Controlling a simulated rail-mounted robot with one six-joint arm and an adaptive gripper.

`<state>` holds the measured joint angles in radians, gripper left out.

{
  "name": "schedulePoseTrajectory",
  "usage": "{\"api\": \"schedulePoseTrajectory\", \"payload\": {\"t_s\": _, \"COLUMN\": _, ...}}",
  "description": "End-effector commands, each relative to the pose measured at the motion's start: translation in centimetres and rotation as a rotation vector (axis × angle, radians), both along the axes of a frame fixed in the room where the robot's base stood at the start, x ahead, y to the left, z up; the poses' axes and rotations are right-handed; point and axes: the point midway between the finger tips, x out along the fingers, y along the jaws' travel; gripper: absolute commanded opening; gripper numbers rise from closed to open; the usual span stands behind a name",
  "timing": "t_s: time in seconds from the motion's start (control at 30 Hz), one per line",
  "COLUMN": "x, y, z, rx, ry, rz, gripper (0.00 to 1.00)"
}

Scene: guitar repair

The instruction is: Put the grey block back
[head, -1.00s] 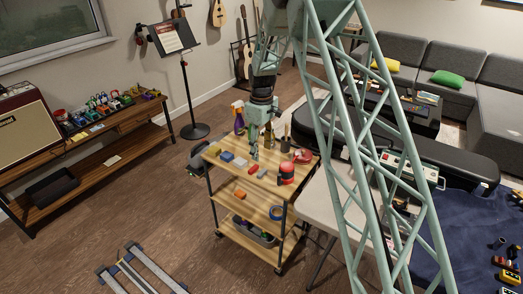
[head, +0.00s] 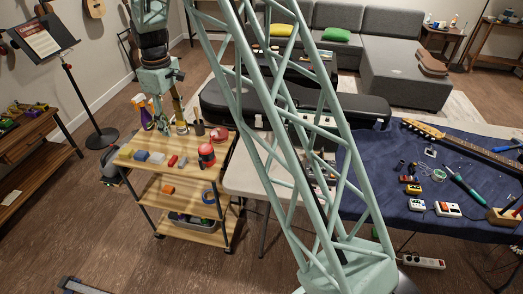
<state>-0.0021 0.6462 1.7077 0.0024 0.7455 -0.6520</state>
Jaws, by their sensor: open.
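The top shelf of a small wooden cart (head: 200,177) carries a row of small blocks. A small grey block (head: 182,162) appears to lie at the right end of the row, beside a red block (head: 172,160). A paler greyish block (head: 157,158) lies left of the red one; at this size I cannot tell its colour surely. My gripper (head: 170,128) points down over the back of the cart top with its fingers apart. I see nothing between them. It is apart from the blocks.
A blue block (head: 141,155) and a yellow one (head: 126,152) lie further left. A red and black round item (head: 206,155) stands right of the row, with a purple bottle (head: 146,118) behind. A blue-covered workbench (head: 390,215) stands at the right.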

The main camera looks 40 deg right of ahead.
Motion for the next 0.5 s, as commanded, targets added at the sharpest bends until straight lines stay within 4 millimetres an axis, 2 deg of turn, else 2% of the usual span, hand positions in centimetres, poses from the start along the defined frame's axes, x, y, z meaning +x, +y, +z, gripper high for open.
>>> {"api": "schedulePoseTrajectory", "payload": {"t_s": 0.1, "x": -1.4, "y": 0.0, "z": 2.7, "rx": 0.001, "ry": -0.013, "rz": -0.021, "gripper": 0.48}}
{"api": "schedulePoseTrajectory", "payload": {"t_s": 0.5, "x": -6.7, "y": 0.0, "z": 10.2, "rx": 0.006, "ry": -0.049, "rz": -0.1, "gripper": 0.48}}
